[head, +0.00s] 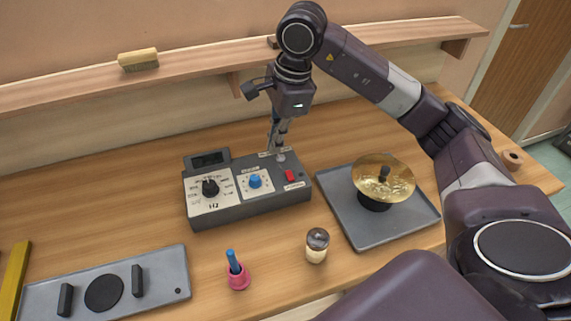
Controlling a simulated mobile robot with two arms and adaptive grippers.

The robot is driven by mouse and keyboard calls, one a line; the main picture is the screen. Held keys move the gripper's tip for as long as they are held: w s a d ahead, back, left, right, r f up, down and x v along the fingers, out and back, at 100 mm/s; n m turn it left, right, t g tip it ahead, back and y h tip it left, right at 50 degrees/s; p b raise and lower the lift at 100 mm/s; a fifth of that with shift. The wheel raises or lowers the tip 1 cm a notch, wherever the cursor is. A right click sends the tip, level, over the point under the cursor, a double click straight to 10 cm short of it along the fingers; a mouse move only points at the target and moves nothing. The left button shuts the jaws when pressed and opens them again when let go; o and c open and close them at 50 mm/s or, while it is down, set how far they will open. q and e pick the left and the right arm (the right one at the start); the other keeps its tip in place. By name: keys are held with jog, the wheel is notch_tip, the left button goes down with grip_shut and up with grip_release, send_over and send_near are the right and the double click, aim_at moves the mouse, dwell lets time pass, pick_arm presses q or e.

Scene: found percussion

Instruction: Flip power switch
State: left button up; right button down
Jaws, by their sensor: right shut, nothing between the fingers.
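A dark grey control box (235,212) stands on the wooden bench, with a small display, a black dial (210,187) and a blue knob (255,181). A red switch (290,175) sits on the right part of its top face. A small light-coloured knob or toggle (281,157) is near the box's back right corner, beside a label too small to read. My right gripper (276,147) is shut and empty, pointing down over that back right corner. I cannot tell whether its tips touch the box. My left gripper is out of view.
A grey tray (347,222) with a brass disc (383,178) on a black stand is right of the box. A brown-topped jar (316,245), a pink holder (238,277) and a grey panel (190,270) stand in front. A shelf (200,72) with a brush (138,60) runs behind.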

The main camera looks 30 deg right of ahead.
jog(key=r+h, duration=0.1)
jog(key=h, duration=0.1)
send_over(289, 172)
jog(key=s+a, duration=0.1)
jog(key=s, duration=0.1)
jog(key=shift+s+d+r+m, duration=0.2)
jog(key=shift+s+m, duration=0.1)
jog(key=shift+s, duration=0.05)
jog(key=f+p, duration=0.1)
jog(key=f, duration=0.3)
jog(key=w+f+p, duration=0.1)
jog(key=f+p, duration=0.1)
jog(key=f, duration=0.3)
jog(key=w+f+p, duration=0.1)
jog(key=f+p, duration=0.1)
jog(key=f, duration=0.2)
jog(key=shift+d+f, duration=0.2)
jog(key=shift+f, duration=0.2)
jog(key=shift+w+f, duration=0.1)
